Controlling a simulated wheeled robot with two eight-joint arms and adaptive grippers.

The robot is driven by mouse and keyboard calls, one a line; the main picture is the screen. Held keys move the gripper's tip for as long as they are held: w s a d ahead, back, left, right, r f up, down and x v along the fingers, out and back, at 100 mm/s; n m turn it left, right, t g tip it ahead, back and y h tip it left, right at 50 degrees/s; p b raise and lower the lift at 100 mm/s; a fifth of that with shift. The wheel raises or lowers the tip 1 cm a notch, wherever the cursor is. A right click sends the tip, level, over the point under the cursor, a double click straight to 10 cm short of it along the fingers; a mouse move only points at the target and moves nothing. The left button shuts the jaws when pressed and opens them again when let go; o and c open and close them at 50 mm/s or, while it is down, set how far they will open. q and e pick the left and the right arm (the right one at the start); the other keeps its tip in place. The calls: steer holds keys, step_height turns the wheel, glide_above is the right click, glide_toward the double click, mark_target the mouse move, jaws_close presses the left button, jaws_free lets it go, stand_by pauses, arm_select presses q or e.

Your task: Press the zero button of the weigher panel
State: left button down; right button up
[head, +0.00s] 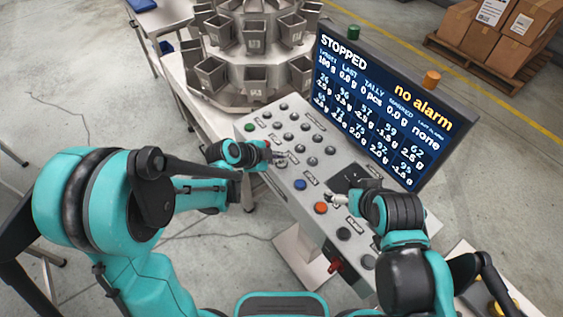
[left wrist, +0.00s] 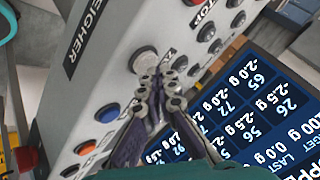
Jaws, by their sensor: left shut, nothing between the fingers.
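The weigher panel (head: 263,133) is a sloping grey console with several buttons. A large pale button (left wrist: 143,60) shows in the left wrist view, above the blue one; a partly covered label beside it starts with what looks like "Z". My left gripper (head: 276,157) is shut and empty over the panel. In the left wrist view its fingertips (left wrist: 160,84) are right beside the pale button and overlap its edge; I cannot tell whether they touch it. My right gripper (head: 333,199) is over the panel near the orange button; its fingers are too small to judge.
A blue button (head: 299,184) and an orange button (head: 321,208) lie further along the panel. A screen (head: 375,105) reading "STOPPED" and "no alarm" stands behind. A multi-bucket weigher (head: 250,60) stands at the back, and cartons (head: 490,30) on a pallet at the far right.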

arm_select(q)
steer(key=shift+f+b, duration=0.45)
steer(key=shift+b, duration=0.05)
stand_by(0.4)
steer(key=shift+r, duration=0.1)
steer(key=shift+r+p, duration=0.6)
steer(key=shift+r, duration=0.15)
steer(key=shift+r+p, duration=1.95)
steer(key=shift+r, duration=0.65)
steer(key=shift+f, duration=0.1)
